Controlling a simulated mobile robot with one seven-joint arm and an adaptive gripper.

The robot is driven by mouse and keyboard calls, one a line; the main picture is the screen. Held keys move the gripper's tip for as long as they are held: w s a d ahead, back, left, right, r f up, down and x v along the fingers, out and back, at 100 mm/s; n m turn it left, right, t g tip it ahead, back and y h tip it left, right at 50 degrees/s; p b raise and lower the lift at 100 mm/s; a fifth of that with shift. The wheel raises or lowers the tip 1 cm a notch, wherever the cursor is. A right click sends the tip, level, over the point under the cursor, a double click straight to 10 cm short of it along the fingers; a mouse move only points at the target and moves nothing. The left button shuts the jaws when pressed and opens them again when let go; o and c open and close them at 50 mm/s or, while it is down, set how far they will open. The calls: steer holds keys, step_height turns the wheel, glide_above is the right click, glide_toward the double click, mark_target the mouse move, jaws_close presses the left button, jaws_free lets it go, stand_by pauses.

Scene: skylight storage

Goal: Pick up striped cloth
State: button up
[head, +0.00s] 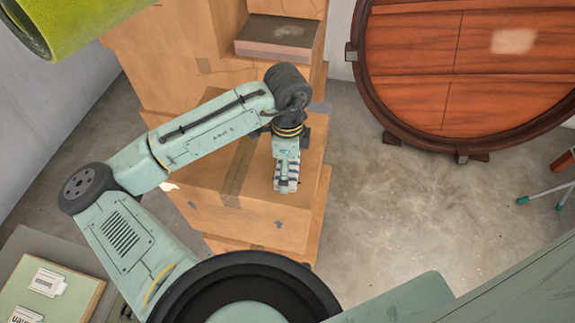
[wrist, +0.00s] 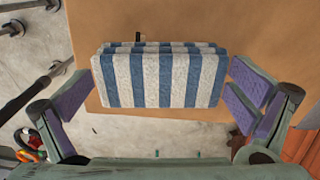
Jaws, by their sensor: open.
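The striped cloth (wrist: 160,78) is a folded blue-and-white bundle lying on a cardboard box (wrist: 225,25) in the wrist view. In the head view the cloth (head: 287,183) shows only in part, at the end of my arm. My gripper (wrist: 160,95) is open, with one purple-padded finger on each side of the cloth. In the head view my gripper (head: 287,170) points down over the box top and covers part of the cloth.
Stacked cardboard boxes (head: 160,55) rise behind my arm, with a flat reddish-brown block (head: 275,38) on a ledge. A large round wooden piece (head: 470,70) stands at the back right. Concrete floor (head: 400,220) is clear to the right of the boxes.

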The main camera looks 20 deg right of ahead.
steer(key=c, duration=0.8)
steer(key=shift+r, duration=0.1)
steer(key=shift+c, duration=0.2)
steer(key=shift+r, duration=0.5)
step_height(320, 180, up, 2)
steer(key=shift+r+b, duration=0.15)
steer(key=shift+b, duration=0.3)
steer(key=s+a+b, duration=0.3)
steer(key=s+b, duration=0.3)
steer(key=s, duration=0.1)
steer(key=s+a+r+b, duration=0.1)
steer(key=s+a+b, duration=0.3)
steer(key=s+b, duration=0.2)
steer(key=shift+s+r+b, duration=0.3)
steer(key=shift+s+b, duration=0.05)
steer(key=shift+s, duration=0.3)
steer(key=shift+a, duration=0.1)
